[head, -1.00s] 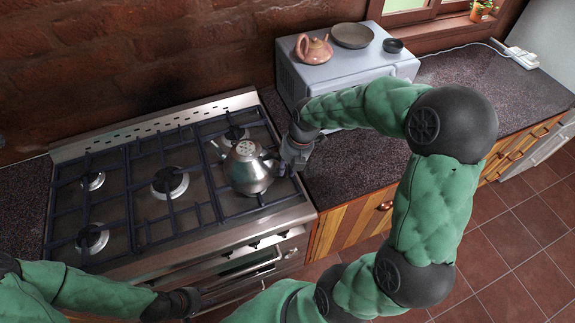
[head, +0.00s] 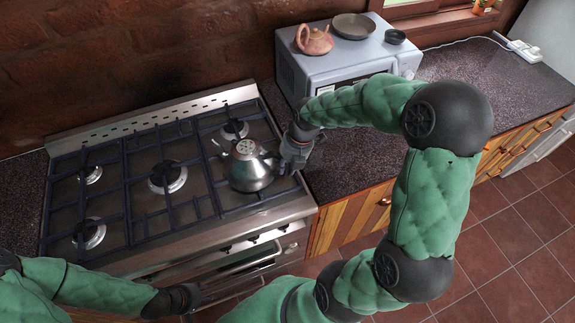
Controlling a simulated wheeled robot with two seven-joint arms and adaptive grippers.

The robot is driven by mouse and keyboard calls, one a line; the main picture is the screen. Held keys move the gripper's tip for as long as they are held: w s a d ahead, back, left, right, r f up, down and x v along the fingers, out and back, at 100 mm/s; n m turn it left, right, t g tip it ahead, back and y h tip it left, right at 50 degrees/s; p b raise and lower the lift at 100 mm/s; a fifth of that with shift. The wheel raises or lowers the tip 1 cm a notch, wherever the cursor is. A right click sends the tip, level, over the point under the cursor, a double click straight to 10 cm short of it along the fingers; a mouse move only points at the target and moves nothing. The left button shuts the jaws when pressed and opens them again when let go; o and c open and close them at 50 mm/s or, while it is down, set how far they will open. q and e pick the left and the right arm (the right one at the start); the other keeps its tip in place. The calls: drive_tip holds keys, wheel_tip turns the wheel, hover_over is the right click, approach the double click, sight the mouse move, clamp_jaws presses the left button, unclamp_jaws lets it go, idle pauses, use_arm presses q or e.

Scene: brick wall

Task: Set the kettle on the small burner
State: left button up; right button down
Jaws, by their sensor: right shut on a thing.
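The metal kettle (head: 252,172) is upright over the front right part of the stove (head: 130,232). I cannot tell whether it touches the grate. My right gripper (head: 284,160) comes in from the right and is shut on the kettle's right side, apparently at the handle; its fingers are partly hidden. Burners show at the back right (head: 235,130), centre (head: 168,178), back left (head: 91,174) and front left (head: 90,234). Any burner under the kettle is hidden. The centre burner looks the largest. My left gripper (head: 198,298) is low by the oven front, its fingers unclear.
A microwave (head: 345,72) stands right of the stove, carrying a pink teapot (head: 314,40), a shallow pan (head: 353,27) and a dark bowl (head: 395,46). The dark counter (head: 460,88) is mostly clear. A brick wall (head: 130,55) rises behind the stove.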

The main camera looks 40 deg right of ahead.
drive_tip(key=shift+w, duration=0.1)
drive_tip(key=c, duration=1)
unclamp_jaws()
drive_tip(key=shift+c, duration=0.2)
drive_tip(key=shift+o, duration=0.3)
drive_tip(key=shift+s+f, duration=0.15)
drive_tip(key=shift+s, duration=0.05)
drive_tip(key=v, duration=1.2)
